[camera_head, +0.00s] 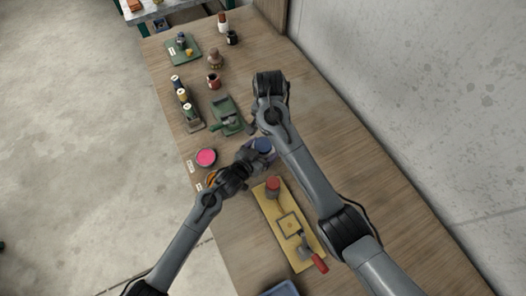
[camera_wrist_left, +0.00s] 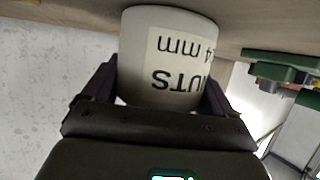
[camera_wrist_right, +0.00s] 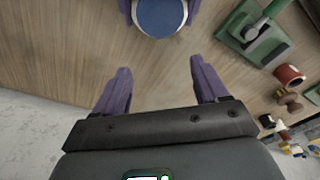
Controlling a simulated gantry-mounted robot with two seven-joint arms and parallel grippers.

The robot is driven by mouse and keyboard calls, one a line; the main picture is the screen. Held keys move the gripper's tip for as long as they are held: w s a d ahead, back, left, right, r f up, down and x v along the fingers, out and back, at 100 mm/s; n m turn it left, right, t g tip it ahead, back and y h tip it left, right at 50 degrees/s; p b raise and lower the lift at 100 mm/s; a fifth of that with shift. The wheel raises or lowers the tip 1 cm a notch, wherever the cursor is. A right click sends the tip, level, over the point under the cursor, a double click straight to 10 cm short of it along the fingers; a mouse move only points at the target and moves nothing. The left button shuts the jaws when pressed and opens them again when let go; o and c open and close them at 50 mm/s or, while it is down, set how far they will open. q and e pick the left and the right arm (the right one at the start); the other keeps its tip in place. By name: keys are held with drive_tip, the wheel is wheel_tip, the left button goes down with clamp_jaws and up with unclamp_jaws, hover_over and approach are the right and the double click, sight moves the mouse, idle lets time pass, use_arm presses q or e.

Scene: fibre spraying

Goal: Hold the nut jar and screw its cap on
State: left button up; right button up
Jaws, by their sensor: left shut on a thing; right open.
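The nut jar is a pale cylinder (camera_wrist_left: 140,60) with a "NUTS" label, upside down in the left wrist view. My left gripper (camera_head: 248,160) is shut around its sides. In the head view the jar's top shows as a blue disc (camera_head: 263,145). The right wrist view shows this blue disc, which looks like the cap (camera_wrist_right: 160,14), inside a pale rim, with purple left fingers on either side. I cannot tell how tightly it sits. My right gripper (camera_wrist_right: 158,80) is open and empty, apart from the jar; its fingers are mostly hidden in the head view.
A yellow board (camera_head: 268,210) with a red-topped item and a red-handled trowel (camera_head: 319,262) lies below the jar. A green device (camera_head: 227,115) and spools (camera_head: 182,95) stand farther up. The wall runs along the right.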

sight(263, 144)
drive_tip(key=n, duration=0.7)
drive_tip(key=a+n, duration=0.1)
drive_tip(key=n, duration=0.7)
drive_tip(key=s+n, duration=0.1)
drive_tip(key=n, duration=0.6)
drive_tip(key=shift+a+r+n+g+y, duration=0.3)
drive_tip(key=shift+g+y, duration=0.1)
drive_tip(key=n, duration=0.2)
drive_tip(key=s+n, duration=0.1)
drive_tip(key=n, duration=0.1)
drive_tip(key=shift+a+r+n, duration=0.1)
drive_tip(key=shift+a+n, duration=0.1)
drive_tip(key=shift+n, duration=0.2)
drive_tip(key=n, duration=0.2)
drive_tip(key=s+n, duration=0.1)
drive_tip(key=n, duration=0.2)
drive_tip(key=shift+a+r+g, duration=0.15)
drive_tip(key=shift+g, duration=0.25)
drive_tip(key=shift+f, duration=4.05)
drive_tip(key=shift+c, duration=0.2)
